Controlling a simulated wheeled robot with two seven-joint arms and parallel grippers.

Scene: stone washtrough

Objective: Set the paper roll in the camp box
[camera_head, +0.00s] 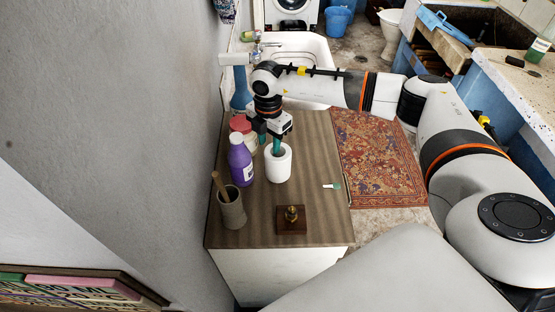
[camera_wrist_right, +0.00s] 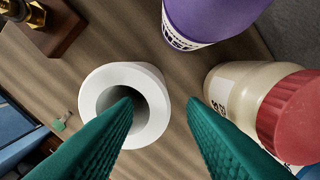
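The white paper roll (camera_head: 279,164) stands upright on the wood-topped cabinet, its open core facing up. It also shows in the right wrist view (camera_wrist_right: 91,92). My right gripper (camera_head: 272,142) is directly above it, pointing down, with teal fingers apart. In the right wrist view the gripper (camera_wrist_right: 160,102) has one fingertip over the core hole and the other just outside the roll's wall. Nothing is held; whether a finger is inside the core I cannot tell. I cannot make out a thing that is surely the camp box. My left gripper is not in view.
A purple bottle (camera_head: 240,165), a red-lidded jar (camera_wrist_right: 255,100) and a blue bottle (camera_head: 240,90) stand close by. A cup with a brush (camera_head: 232,212) and a brass piece on a wooden block (camera_head: 291,222) are nearer. The cabinet top's right side (camera_head: 320,150) is mostly clear.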

